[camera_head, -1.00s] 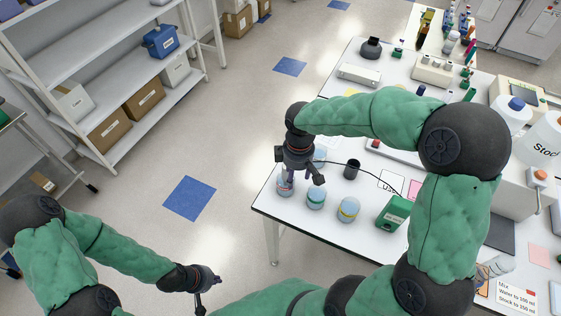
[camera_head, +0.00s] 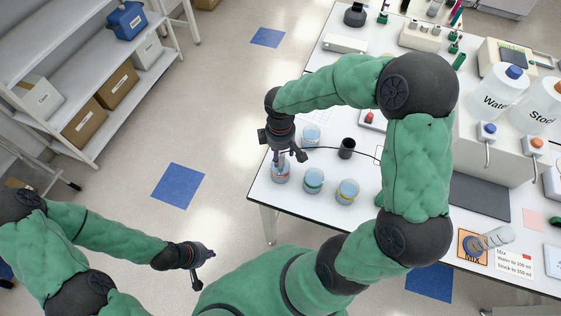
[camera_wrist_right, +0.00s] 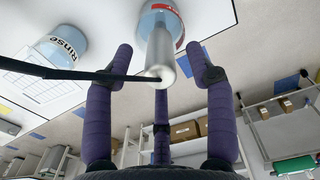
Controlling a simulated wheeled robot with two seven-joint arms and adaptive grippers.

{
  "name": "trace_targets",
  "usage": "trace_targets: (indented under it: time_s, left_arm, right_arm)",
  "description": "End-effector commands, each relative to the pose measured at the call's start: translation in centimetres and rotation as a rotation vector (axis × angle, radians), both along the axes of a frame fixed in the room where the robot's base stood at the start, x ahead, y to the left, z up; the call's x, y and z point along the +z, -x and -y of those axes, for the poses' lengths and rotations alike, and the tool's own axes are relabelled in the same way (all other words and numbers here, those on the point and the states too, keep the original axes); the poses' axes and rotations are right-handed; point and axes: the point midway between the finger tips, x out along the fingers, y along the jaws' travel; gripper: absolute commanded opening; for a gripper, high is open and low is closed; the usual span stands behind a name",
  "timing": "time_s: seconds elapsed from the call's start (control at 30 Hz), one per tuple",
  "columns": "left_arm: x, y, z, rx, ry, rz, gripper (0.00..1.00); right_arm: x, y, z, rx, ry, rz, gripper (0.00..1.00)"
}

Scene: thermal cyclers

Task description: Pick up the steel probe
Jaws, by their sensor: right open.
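The steel probe (camera_wrist_right: 160,52) is a silvery cylinder with a black cable at its near end, seen in the right wrist view. It stands in or directly over a red-banded beaker (camera_wrist_right: 174,12); I cannot tell how deep. My right gripper (camera_wrist_right: 162,66) is open, its purple fingers spread around the probe with gaps on both sides. In the head view my right gripper (camera_head: 290,160) is above the red-banded beaker (camera_head: 281,174) at the table's left edge, and the probe is not clearly visible there. My left gripper (camera_head: 206,268) is open and empty, over the floor.
A Rinse beaker (camera_wrist_right: 62,43), a black cup (camera_head: 346,149), a green-banded beaker (camera_head: 314,181) and a yellow-banded beaker (camera_head: 347,191) stand nearby. The black cable (camera_head: 340,150) runs right, behind my arm. Water (camera_head: 497,92) and Stock (camera_head: 541,103) bottles stand at right.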

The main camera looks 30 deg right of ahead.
Motion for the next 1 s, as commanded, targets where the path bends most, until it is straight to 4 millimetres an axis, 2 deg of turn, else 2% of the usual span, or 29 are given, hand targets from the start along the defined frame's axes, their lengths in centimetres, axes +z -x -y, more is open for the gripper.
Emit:
trace_targets:
  time_s: [0.1, 0.23, 0.53, 0.57, 0.73, 1.0]
  left_arm:
    - [-0.2, 0.0, 0.0, 0.0, 0.0, 0.0, 0.0]
    - [-0.4, 0.0, 0.0, 0.0, 0.0, 0.0, 0.0]
    - [-0.4, 0.0, 0.0, 0.0, 0.0, 0.0, 0.0]
    - [-0.4, 0.0, 0.0, 0.0, 0.0, 0.0, 0.0]
    - [-0.4, 0.0, 0.0, 0.0, 0.0, 0.0, 0.0]
    - [-0.4, 0.0, 0.0, 0.0, 0.0, 0.0, 0.0]
  right_arm:
    - [-2.0, 0.3, 0.0, 0.0, -0.001, -0.005, 0.56]
    - [-3.3, 0.2, 0.0, -0.001, 0.0, -0.003, 0.56]
    - [-3.6, 0.2, 0.0, -0.001, -0.001, -0.001, 0.56]
    - [-3.6, 0.2, 0.0, -0.001, -0.001, -0.001, 0.5]
    - [-3.6, 0.2, 0.0, 0.0, -0.001, -0.001, 0.02]
    - [-3.6, 0.2, 0.0, 0.0, -0.001, -0.001, 0.0]
